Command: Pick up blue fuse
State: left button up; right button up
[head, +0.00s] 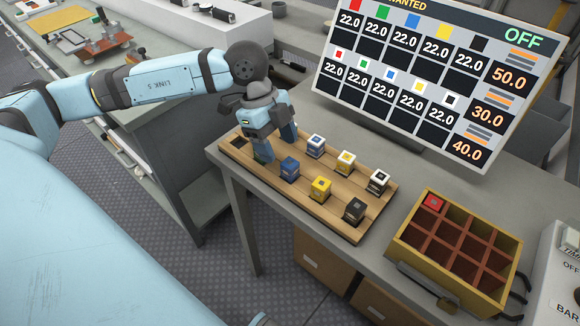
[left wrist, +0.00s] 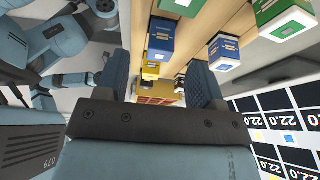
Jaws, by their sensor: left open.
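The blue fuse (head: 289,168) stands upright in the front row of the wooden board (head: 332,222). A white-topped blue fuse (head: 315,145) stands behind it. My left gripper (head: 275,140) points down over the left part of the board, its fingers apart with nothing seen between them. It partly hides a green fuse (head: 260,156). In the left wrist view, the blue fuse (left wrist: 161,38) shows beyond and between the fingers (left wrist: 158,65), apart from them. The white-topped blue fuse (left wrist: 224,52) is at the right finger's side. My right gripper is not seen.
Yellow (head: 320,188), white-yellow (head: 345,162), black (head: 355,210) and white-black (head: 378,181) fuses stand farther right. A divided box (head: 408,248) holds a red fuse (head: 434,203); its other visible compartments look empty. A display panel (head: 425,75) stands behind the board.

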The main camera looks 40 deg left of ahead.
aim_at(287, 161)
pick_arm(q)
jog(key=x, duration=0.5)
jog(key=shift+w+d+b, duration=0.1)
jog(key=shift+d+b, duration=0.2)
jog(key=shift+b, duration=0.05)
jog(key=c, duration=1)
